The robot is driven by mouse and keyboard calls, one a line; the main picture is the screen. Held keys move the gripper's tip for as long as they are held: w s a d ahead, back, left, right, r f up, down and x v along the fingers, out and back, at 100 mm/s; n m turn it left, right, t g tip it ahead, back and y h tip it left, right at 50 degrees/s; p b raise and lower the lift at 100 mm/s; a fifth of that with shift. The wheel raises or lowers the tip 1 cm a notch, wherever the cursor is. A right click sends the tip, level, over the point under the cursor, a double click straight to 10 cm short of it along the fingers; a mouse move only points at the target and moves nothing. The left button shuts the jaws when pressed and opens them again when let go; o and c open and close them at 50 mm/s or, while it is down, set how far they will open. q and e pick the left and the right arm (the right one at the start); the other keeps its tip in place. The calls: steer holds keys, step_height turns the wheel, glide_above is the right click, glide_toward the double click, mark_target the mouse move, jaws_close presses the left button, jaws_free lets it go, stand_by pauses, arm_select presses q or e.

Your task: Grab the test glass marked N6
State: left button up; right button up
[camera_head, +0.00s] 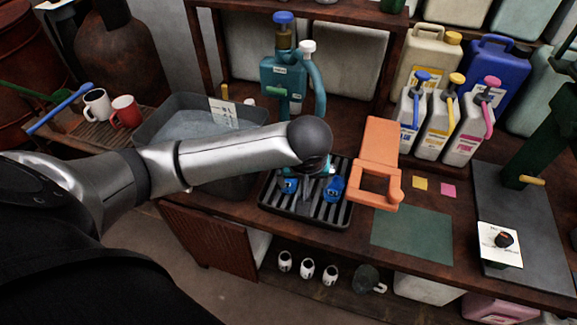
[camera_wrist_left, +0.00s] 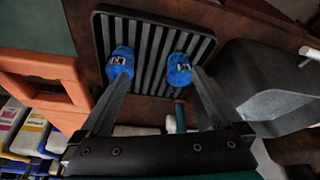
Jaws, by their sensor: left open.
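I cannot pick out a test glass marked N6. White cups (camera_head: 307,269) with small dark marks and a greyish glass mug (camera_head: 366,279) stand on the low shelf under the bench; the marks are too small to read. My left gripper (camera_head: 311,187) is above the black slatted tray (camera_head: 275,207), with its blue fingertips apart. In the left wrist view the open gripper (camera_wrist_left: 150,65) points at the tray (camera_wrist_left: 101,30), with only bare slats between the fingertips. My forearm and wrist hide part of the tray. My right gripper is not in view.
An orange frame (camera_head: 381,150) stands right of the tray, beside a green mat (camera_head: 411,234). Behind are the teal dispenser (camera_head: 283,75) and several jugs (camera_head: 461,130). A grey basin (camera_head: 187,125), a white mug (camera_head: 97,106) and a red mug (camera_head: 124,112) are left.

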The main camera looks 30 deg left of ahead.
arm_select(q)
steer(key=w+a+r+n+y+p, duration=0.1)
steer(key=w+a+r+n, duration=0.1)
steer(key=a+r, duration=0.15)
steer(key=b+x, duration=0.1)
steer(key=x, duration=0.5)
steer(key=b+x, duration=0.1)
steer(key=x, duration=0.2)
steer(key=shift+s+a+f+b, duration=0.2)
steer(key=shift+s+f+b, duration=0.1)
steer(key=shift+f+b, duration=0.05)
steer(key=shift+a+b+x, duration=0.1)
steer(key=shift+b+x, duration=0.45)
steer(key=shift+x, duration=0.75)
steer(key=shift+a+b+x, duration=0.15)
steer(key=shift+b+x, duration=0.4)
steer(key=shift+x, duration=0.75)
steer(key=shift+r, duration=0.1)
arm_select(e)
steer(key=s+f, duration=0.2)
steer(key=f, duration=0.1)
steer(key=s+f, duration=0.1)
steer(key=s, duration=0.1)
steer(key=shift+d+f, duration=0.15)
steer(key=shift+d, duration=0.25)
arm_select(q)
steer(key=c, duration=1.4)
